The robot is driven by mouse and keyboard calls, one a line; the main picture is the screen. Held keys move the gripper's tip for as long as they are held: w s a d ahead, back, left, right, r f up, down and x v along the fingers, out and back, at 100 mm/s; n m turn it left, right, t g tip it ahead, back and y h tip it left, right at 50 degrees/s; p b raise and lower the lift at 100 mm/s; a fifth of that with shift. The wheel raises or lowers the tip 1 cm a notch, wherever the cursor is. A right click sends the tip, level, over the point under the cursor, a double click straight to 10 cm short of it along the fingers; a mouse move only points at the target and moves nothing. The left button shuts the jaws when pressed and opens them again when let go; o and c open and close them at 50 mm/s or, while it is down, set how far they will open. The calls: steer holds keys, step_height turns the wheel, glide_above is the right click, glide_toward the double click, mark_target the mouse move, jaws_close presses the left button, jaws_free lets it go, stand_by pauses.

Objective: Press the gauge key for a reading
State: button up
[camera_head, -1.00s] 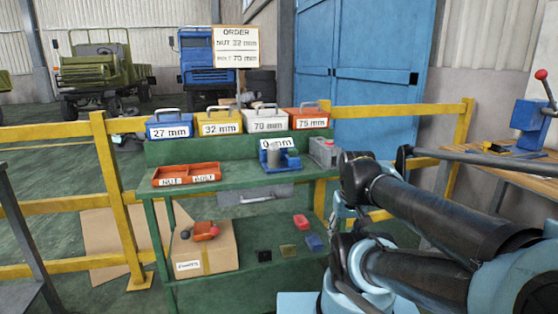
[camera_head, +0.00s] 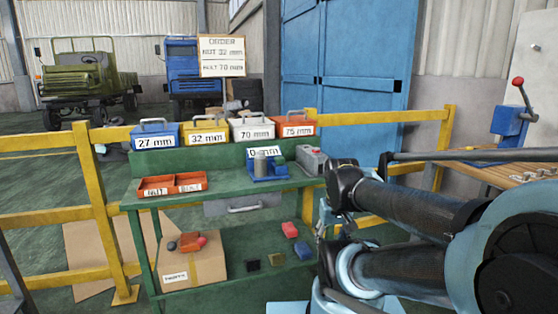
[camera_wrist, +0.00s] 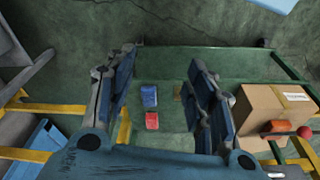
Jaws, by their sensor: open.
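The gauge (camera_head: 268,170) is a blue device with a grey cylinder and a small white display reading "0 mm". It stands on the green bench top (camera_head: 222,188), right of the middle. A grey box (camera_head: 311,160) with a dark top stands just right of it; I cannot make out which part is the key. My gripper (camera_wrist: 163,88) is open and empty in the wrist view, its two blue fingers wide apart. It points down over the bench's lower shelf, apart from the gauge. In the head view my gripper is mostly hidden by my arm.
Blue (camera_head: 157,136), yellow (camera_head: 206,131), white (camera_head: 251,129) and orange (camera_head: 294,126) labelled boxes line the bench back. A red nut-and-bolt tray (camera_head: 172,186) sits left. A carton (camera_head: 193,268) and small blocks occupy the lower shelf. Yellow railings (camera_head: 100,190) stand behind.

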steer(key=shift+s+r, duration=0.25)
steer(key=shift+s, duration=0.05)
steer(key=c, duration=0.4)
steer(key=shift+w+a+r+m, duration=0.15)
steer(key=shift+w+r, duration=0.1)
steer(key=shift+r, duration=0.3)
steer(key=shift+w+r+m, duration=0.15)
steer(key=shift+w+r, duration=0.05)
steer(key=shift+r, duration=0.35)
jaws_close()
steer(key=w+a+r+m, duration=0.4)
steer(key=w+r, duration=0.6)
steer(key=w, duration=0.1)
steer(key=w+a+r+m+g, duration=0.1)
steer(key=w+a+r+m, duration=0.3)
steer(key=w+r, duration=0.6)
steer(key=w+a+r+m+g, duration=0.1)
steer(key=w+a+r+m, duration=0.3)
steer(key=w+r, duration=0.6)
steer(key=shift+w+a+r+m, duration=0.15)
steer(key=shift+w+a+m, duration=0.1)
steer(key=shift+w+m, duration=0.95)
